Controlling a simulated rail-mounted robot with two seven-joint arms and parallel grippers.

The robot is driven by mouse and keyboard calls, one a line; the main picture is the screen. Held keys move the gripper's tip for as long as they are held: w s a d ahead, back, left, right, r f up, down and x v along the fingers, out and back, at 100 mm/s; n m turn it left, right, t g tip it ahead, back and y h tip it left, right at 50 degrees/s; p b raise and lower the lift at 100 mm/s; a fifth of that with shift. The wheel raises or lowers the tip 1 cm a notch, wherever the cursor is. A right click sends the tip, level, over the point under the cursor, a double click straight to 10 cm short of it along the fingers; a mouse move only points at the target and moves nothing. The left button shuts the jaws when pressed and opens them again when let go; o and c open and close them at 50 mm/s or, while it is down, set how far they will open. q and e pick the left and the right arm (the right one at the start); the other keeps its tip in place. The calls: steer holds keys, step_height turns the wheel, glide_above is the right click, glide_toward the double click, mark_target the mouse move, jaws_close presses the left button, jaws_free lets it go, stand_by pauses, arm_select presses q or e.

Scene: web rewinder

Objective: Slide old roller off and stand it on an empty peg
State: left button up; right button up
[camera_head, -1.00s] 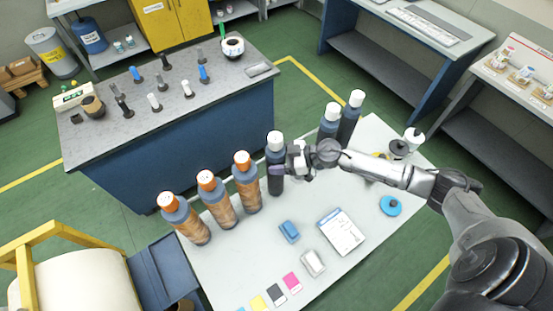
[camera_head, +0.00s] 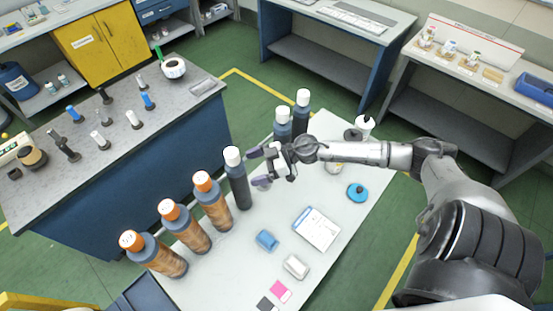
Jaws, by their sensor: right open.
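Several tall bottle-like cylinders stand on the white table. Three have orange tops and brown bodies, the nearest at the front left (camera_head: 155,254). A dark cylinder with a white top (camera_head: 239,186) stands in the same row, and two more dark white-topped ones (camera_head: 282,128) stand farther back. My right gripper (camera_head: 258,168) is open and empty, just right of the nearest white-topped cylinder, with a small gap. Small blue, white and dark upright pieces on dark bases (camera_head: 134,121) stand on the grey bench. I cannot tell which piece is the old roller. My left gripper is out of view.
The grey bench (camera_head: 190,115) lies beyond a floor gap at the left. The white table (camera_head: 330,265) also holds a blue block (camera_head: 267,240), a white block (camera_head: 295,267), a notepad (camera_head: 316,229) and a blue disc (camera_head: 357,193).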

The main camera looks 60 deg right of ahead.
steer(key=v, duration=0.8)
stand_by(0.6)
